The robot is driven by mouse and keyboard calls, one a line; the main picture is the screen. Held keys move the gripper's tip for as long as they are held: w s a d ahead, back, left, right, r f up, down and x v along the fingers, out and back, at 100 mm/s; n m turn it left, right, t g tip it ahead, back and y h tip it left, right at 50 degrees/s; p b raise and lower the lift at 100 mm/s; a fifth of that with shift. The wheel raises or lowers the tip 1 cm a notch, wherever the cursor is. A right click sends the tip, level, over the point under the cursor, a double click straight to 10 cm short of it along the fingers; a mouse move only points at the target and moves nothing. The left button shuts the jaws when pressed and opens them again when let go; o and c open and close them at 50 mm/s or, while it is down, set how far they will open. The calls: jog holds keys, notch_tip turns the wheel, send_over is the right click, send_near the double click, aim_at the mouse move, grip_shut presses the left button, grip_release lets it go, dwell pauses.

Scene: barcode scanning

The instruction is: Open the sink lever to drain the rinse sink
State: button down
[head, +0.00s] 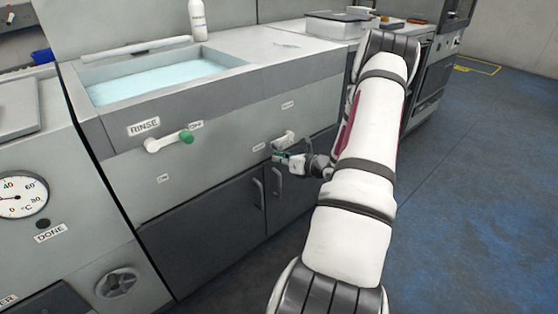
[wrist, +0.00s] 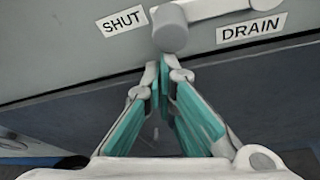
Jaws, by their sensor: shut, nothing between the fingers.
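The rinse sink (head: 165,85) is at the upper left in the head view and holds pale blue water. A pale lever (head: 284,141) is on its front panel, to the right. In the wrist view the lever's grey round knob (wrist: 170,30) sits between the SHUT label (wrist: 123,21) and the DRAIN label (wrist: 251,27), and its arm runs right. My gripper (head: 279,157) is shut and empty just below the lever; its teal-padded fingertips (wrist: 163,68) meet right below the knob in the wrist view. I cannot tell whether they touch it.
Dark cabinet doors (head: 225,215) with handles are below. A white bottle (head: 197,20) stands behind the sink. The blue floor (head: 470,190) at right is clear.

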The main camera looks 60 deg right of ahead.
aim_at(279, 148)
jog(key=shift+r, duration=0.1)
notch_tip(279, 148, up, 4)
jog(key=m+p, duration=0.1)
jog(key=p, duration=0.2)
jog(key=m+t+y+p, duration=0.1)
jog(key=m+p, duration=0.1)
jog(key=p, duration=0.1)
jog(key=shift+a+r+y, duration=0.1)
jog(key=shift+r+y, duration=0.1)
jog(key=shift+y, duration=0.1)
jog(key=s+d+r+m+t+y+p, duration=0.1)
jog(key=d+r+m+t+p, duration=0.2)
jog(key=m, duration=0.8)
jog(key=shift+s+d+r+t+y+p, duration=0.35)
jog(key=shift+d+r+p, duration=0.75)
jog(key=shift+d+r, duration=1.3)
jog(key=shift+r, duration=0.3)
jog(key=s+a+p, duration=0.3)
jog(key=s, duration=0.6)
jog(key=shift+a, duration=0.25)
